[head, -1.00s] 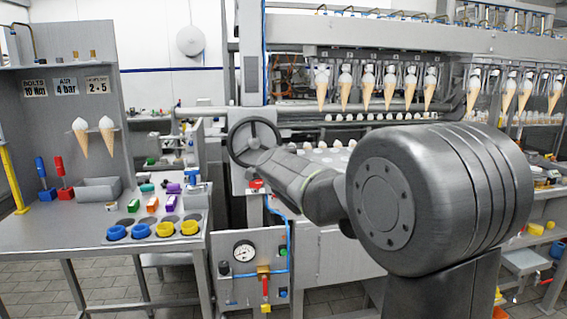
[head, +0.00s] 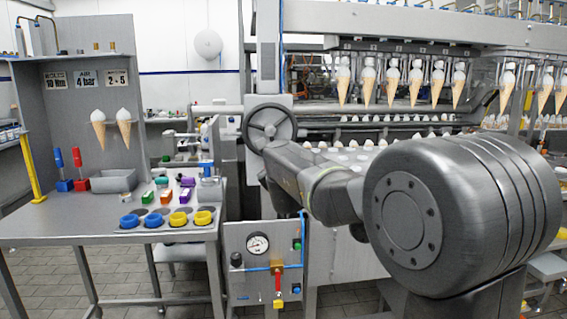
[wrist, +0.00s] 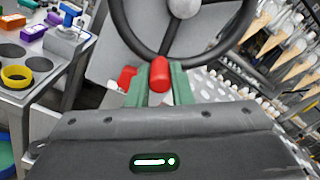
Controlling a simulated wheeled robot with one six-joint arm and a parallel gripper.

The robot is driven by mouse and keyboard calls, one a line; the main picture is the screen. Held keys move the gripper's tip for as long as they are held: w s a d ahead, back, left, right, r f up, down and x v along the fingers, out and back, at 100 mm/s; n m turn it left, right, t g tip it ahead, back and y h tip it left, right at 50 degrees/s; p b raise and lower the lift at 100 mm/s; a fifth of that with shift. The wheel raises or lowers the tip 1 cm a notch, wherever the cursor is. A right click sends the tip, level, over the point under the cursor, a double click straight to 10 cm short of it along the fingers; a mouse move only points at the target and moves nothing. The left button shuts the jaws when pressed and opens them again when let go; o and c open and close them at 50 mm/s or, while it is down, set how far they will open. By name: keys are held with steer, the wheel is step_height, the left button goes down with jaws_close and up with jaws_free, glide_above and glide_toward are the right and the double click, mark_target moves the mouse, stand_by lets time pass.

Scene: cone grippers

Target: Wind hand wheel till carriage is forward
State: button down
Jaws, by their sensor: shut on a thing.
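The dark hand wheel (head: 269,124) stands upright on the machine's left end in the head view. It also shows at the top of the wrist view (wrist: 153,46), with a grey hub. My gripper (wrist: 159,80) has its green fingers on both sides of the red knob (wrist: 159,74) at the wheel's lower rim and is shut on it. In the head view my wrist covers the wheel's lower right part, and the fingertips are hidden. A long grey beam (head: 420,47) with a row of gripped cones hangs across the machine; I cannot tell whether it is the carriage.
A grey bench (head: 60,226) with coloured blocks and blue and yellow rings stands at left. A panel with a gauge (head: 258,244) and a red-handled valve stands below the wheel. A red part (wrist: 127,77) lies close left of my fingers. Floor is free between bench and panel.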

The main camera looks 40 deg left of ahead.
steer(key=shift+s+a+f+m, duration=0.4)
steer(key=shift+s+a+m, duration=0.1)
steer(key=shift+m, duration=0.5)
steer(key=shift+b, duration=0.3)
steer(key=c, duration=1.3)
jaws_free()
steer(key=shift+s, duration=0.1)
steer(key=shift+r, duration=0.2)
steer(key=v, duration=1.3)
steer(key=shift+s+d+b, duration=0.25)
steer(key=shift+d+b, duration=0.1)
